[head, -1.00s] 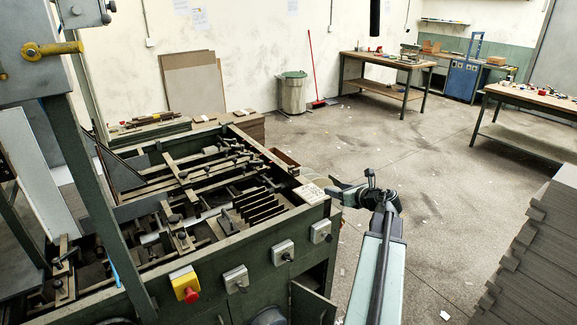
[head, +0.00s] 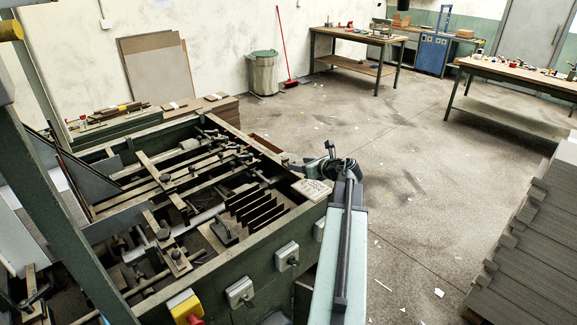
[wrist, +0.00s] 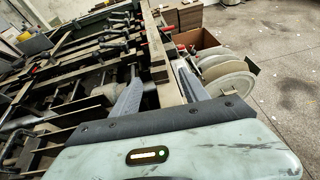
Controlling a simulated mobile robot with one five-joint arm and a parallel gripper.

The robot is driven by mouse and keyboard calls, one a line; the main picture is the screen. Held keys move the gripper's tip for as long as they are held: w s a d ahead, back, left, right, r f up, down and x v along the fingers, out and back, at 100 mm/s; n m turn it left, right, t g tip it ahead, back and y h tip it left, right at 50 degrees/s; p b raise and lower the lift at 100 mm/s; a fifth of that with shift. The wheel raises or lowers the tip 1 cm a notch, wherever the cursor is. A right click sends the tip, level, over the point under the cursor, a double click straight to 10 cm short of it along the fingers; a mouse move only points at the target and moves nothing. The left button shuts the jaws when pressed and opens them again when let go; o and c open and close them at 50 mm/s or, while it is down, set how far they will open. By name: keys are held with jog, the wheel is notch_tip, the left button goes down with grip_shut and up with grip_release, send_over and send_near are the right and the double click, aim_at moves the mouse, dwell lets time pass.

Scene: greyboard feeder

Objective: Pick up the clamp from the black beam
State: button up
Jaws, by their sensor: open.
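The feeder machine (head: 262,248) fills the left of the head view, with dark beams (head: 160,180) across its open top. Several small dark clamp-like fittings (head: 212,133) sit along these beams, and I cannot tell which one is the task's clamp. The wrist view also shows such fittings (wrist: 112,44) on the beams at the left. My gripper (head: 328,160) is by the machine's right corner, apart from the fittings. In the wrist view my gripper (wrist: 158,78) has its two fingers spread apart and empty, with the machine's long edge rail (wrist: 160,55) between them in the picture.
White reels (wrist: 225,78) and an open brown box (wrist: 198,42) are right of the fingers in the wrist view. A grey board stack (head: 535,240) stands at right. The floor between is clear except for scraps.

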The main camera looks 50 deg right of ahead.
jog(key=b+x, duration=0.2)
jog(key=x, duration=0.3)
jog(key=shift+f, duration=0.15)
jog(key=shift+s+a, duration=0.1)
grip_shut()
